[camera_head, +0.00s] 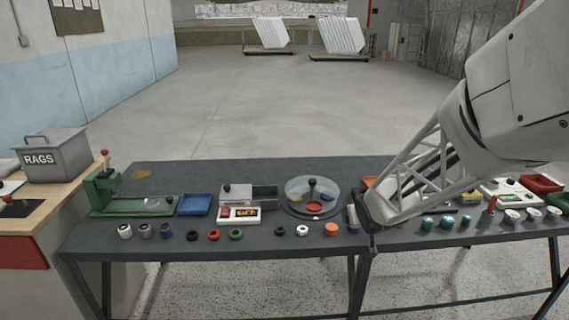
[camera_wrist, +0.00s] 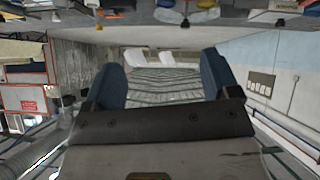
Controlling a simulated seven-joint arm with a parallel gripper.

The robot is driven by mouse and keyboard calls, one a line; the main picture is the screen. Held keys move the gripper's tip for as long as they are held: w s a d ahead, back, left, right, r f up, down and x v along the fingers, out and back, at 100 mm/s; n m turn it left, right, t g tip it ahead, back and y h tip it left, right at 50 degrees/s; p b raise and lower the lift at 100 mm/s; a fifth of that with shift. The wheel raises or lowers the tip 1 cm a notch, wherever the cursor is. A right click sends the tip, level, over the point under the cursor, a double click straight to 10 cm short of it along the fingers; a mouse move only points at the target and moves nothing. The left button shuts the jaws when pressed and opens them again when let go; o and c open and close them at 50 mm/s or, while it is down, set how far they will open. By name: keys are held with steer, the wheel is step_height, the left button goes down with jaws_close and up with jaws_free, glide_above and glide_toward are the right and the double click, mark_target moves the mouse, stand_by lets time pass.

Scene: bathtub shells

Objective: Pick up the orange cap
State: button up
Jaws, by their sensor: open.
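The orange cap (camera_head: 331,229) sits near the front edge of the dark grey table (camera_head: 270,243), just right of centre in the head view. My gripper (camera_head: 371,222) is at the end of the arm, a little to the right of the cap and apart from it; its fingers are hard to make out there. In the wrist view my gripper (camera_wrist: 162,78) shows two blue-grey fingers spread wide with nothing between them. The wrist view looks out across the room, and I cannot make out the cap in it.
A white-and-purple cylinder (camera_head: 352,219) stands between the cap and my gripper. A white ring (camera_head: 302,230) and a black ring (camera_head: 280,231) lie left of the cap. A round clear-walled tray (camera_head: 296,208) is behind. Teal-topped cylinders (camera_head: 427,223) stand right. The floor beyond is open.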

steer(key=w+f+n+t+y, duration=0.2)
steer(key=w+f+t+y, duration=0.1)
steer(key=w+f, duration=0.65)
steer(key=t+y, duration=0.2)
steer(key=y, duration=0.1)
glide_toward(333, 228)
steer(key=w, duration=0.3)
steer(key=shift+a+r+n, duration=0.3)
steer(key=shift+a+n, duration=0.05)
steer(key=shift+n, duration=0.05)
steer(key=shift+f+y, duration=0.45)
steer(key=shift+y, duration=0.05)
steer(key=shift+x, duration=1.3)
steer(key=shift+f+x, duration=0.2)
steer(key=shift+x, duration=2.4)
steer(key=shift+d, duration=0.1)
